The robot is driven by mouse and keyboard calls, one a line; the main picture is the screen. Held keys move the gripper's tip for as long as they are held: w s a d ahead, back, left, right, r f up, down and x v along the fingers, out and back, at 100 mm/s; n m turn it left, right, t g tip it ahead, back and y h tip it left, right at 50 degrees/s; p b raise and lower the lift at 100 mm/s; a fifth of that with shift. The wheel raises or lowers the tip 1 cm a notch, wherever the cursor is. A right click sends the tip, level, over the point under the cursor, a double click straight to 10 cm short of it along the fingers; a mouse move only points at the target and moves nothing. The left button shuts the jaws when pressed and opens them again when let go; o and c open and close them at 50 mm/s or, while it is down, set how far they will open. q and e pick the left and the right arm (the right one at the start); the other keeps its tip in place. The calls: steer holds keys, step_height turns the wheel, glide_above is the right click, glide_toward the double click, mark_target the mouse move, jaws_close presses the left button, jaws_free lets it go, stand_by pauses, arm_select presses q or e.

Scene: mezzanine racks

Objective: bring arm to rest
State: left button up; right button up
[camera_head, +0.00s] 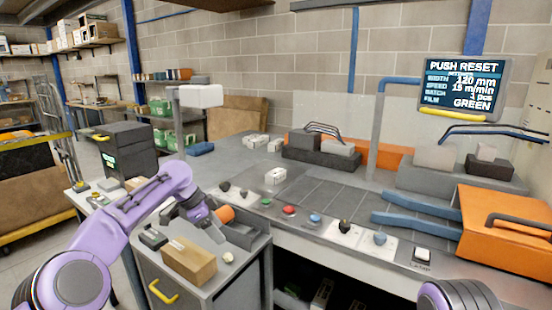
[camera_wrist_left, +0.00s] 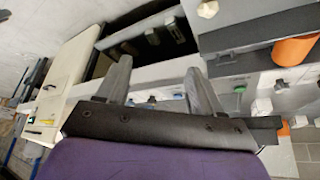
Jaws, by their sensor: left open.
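My left arm (camera_head: 130,215) is purple and comes in from the left in the head view, bent over the small grey cabinet. My left gripper (camera_head: 218,232) points down near the cabinet's top, beside an orange cylinder (camera_head: 226,214). In the left wrist view the left gripper (camera_wrist_left: 160,85) has its two grey fingers apart with nothing between them. Part of my right arm (camera_head: 458,295) shows at the bottom right; its gripper is outside the frame.
A wooden block (camera_head: 188,262) lies on the cabinet (camera_head: 215,290). The machine bench has knobs and buttons, including a red button (camera_head: 289,210). Blue rails (camera_head: 420,222) and an orange housing (camera_head: 505,240) stand at right. A screen (camera_head: 462,88) reads PUSH RESET.

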arm_select(q)
steer(key=w+d+f+n+t+h, duration=0.1)
steer(key=w+d+f+n+t, duration=0.25)
steer(key=d+f+n, duration=0.5)
steer(key=s+a+f+n+t+y, duration=0.1)
steer(key=s+f+n, duration=0.35)
steer(key=f, duration=0.45)
steer(key=s+a+f+n+t+y, duration=0.1)
steer(key=s+f+n, duration=0.2)
steer(key=s+f, duration=0.45)
steer(key=s+a+f+n+y, duration=0.2)
steer(key=s+a+f, duration=0.35)
steer(key=s, duration=0.45)
steer(key=s+a+f+n+y, duration=0.35)
steer(key=s+f, duration=0.25)
steer(key=s, duration=0.3)
steer(key=s+a+r+g+y, duration=0.1)
steer(key=s+a, duration=0.4)
steer(key=s, duration=0.6)
steer(key=s+a+r+g+y, duration=0.1)
steer(key=s+a+g, duration=0.2)
steer(key=s, duration=0.7)
steer(key=a, duration=0.2)
steer(key=shift+s+a, duration=0.35)
arm_select(e)
steer(key=shift+w+a+f, duration=0.1)
steer(key=shift+w, duration=0.25)
arm_select(q)
steer(key=shift+m, duration=0.25)
